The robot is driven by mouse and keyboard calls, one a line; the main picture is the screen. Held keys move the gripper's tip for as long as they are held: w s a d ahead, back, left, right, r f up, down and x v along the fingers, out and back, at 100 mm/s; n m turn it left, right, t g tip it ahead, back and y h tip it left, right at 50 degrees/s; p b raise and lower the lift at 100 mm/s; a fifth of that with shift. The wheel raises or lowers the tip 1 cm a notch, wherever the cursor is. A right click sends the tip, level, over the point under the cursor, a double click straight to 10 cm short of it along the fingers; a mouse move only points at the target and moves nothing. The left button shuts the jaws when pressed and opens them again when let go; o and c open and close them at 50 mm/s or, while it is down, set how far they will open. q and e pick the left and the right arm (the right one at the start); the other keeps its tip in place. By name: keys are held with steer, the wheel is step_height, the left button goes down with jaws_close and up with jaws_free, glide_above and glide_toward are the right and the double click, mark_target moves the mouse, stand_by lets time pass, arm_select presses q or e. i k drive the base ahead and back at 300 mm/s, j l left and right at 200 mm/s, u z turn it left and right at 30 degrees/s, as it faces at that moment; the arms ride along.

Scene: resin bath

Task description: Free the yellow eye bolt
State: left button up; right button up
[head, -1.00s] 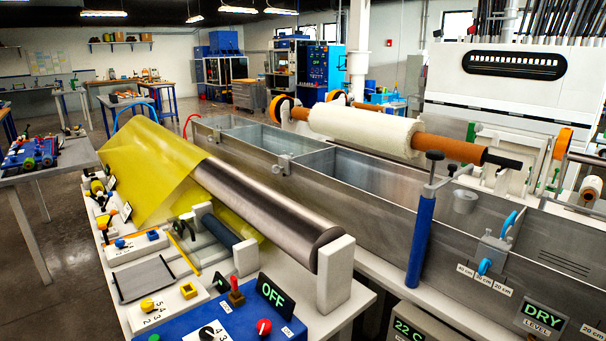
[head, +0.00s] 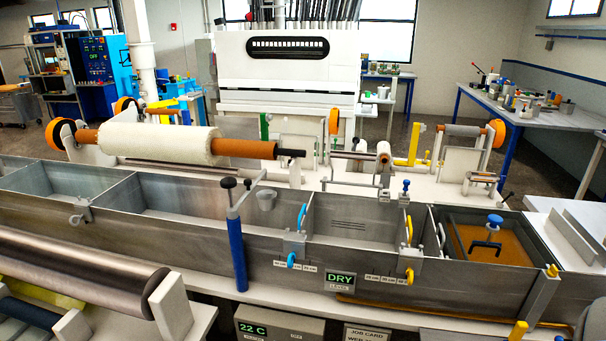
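Yellow parts sit on the right-hand gate bracket (head: 406,251) of the metal bath: an upright yellow handle (head: 409,230) above, and a small yellow piece (head: 409,275) low on the bath's front wall. The small piece may be the yellow eye bolt; its shape is too small to tell. A matching bracket to the left has a blue handle (head: 302,216) and a small blue piece (head: 291,260). Neither of my grippers is in view.
The long bath (head: 160,235) crosses the view. A blue post (head: 237,255) stands before it, with a DRY display (head: 340,281) to its right. A steel roller (head: 80,268) is at lower left. An orange-brown pool (head: 480,245) lies in the right compartment.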

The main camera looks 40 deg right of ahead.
mark_target(409, 273)
steer(key=z, duration=1.9)
